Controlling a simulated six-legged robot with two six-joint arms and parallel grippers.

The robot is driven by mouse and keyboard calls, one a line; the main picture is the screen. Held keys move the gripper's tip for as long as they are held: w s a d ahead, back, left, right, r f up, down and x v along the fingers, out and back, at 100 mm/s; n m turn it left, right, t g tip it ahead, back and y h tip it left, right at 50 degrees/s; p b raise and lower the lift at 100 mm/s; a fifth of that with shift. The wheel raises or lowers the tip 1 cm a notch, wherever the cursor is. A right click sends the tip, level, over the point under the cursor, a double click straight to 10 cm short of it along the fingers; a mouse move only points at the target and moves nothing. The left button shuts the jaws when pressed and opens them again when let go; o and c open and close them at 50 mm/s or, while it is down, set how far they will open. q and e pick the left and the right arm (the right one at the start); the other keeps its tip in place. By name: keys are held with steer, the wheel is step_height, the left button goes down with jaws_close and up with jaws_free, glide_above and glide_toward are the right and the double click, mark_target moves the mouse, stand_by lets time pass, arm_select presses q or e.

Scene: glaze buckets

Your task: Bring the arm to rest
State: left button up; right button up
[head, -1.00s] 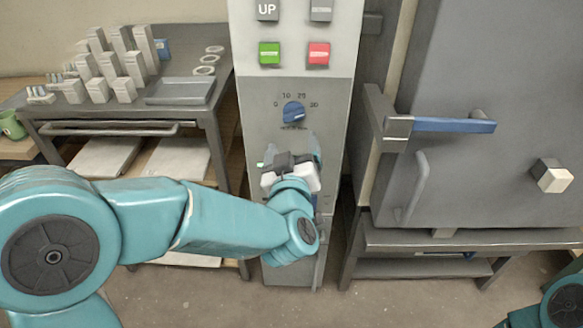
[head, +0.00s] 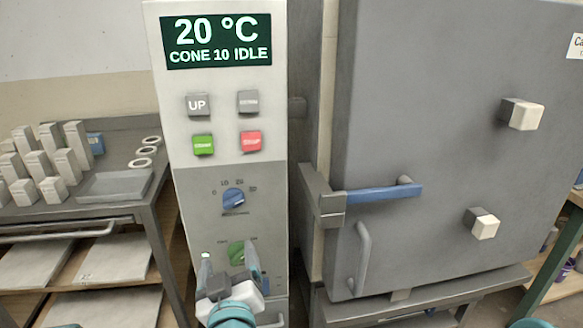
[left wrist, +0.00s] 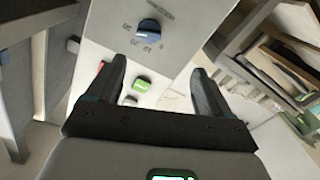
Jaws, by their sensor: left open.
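My left gripper (head: 229,262) is at the lower part of a tall light-grey control panel (head: 190,110) in the head view. Its jaws are apart, and a green knob (head: 238,252) shows between them. I cannot tell whether the fingers touch the knob. In the left wrist view the two dark fingers (left wrist: 158,78) are spread with nothing held. The panel appears inverted there, with a blue dial (left wrist: 148,27) and a green button (left wrist: 140,85) beyond the fingers. My right gripper is not in view.
The panel's display (head: 218,42) reads 20 °C, CONE 10 IDLE. A large grey kiln door (head: 430,120) with a blue-handled latch (head: 385,194) stands close on the right. A table (head: 130,212) with white blocks, rings and a tray (head: 113,186) stands on the left.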

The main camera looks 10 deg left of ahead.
arm_select(q)
steer(key=a+f+m+g, duration=0.15)
steer(key=a+f, duration=0.25)
steer(key=f, duration=0.5)
steer(key=a+f+g, duration=0.3)
steer(key=f, duration=0.6)
steer(key=s+f+m+g+h, duration=0.2)
steer(key=s+f+g+h, duration=0.1)
steer(key=f, duration=1)
steer(key=s+d+f+m+g+h, duration=0.1)
steer(key=s+d+f+g+h, duration=0.25)
steer(key=s+d+f, duration=0.35)
steer(key=s+d+f+m+g+h, duration=0.1)
steer(key=s+d+f+g+h, duration=0.3)
steer(key=s, duration=0.6)
step_height(320, 180, up, 14)
steer(key=s+g+p, duration=0.1)
steer(key=p, duration=1.3)
steer(key=shift+a+g+y, duration=0.15)
steer(key=shift+g+y, duration=0.15)
steer(key=shift+y, duration=0.15)
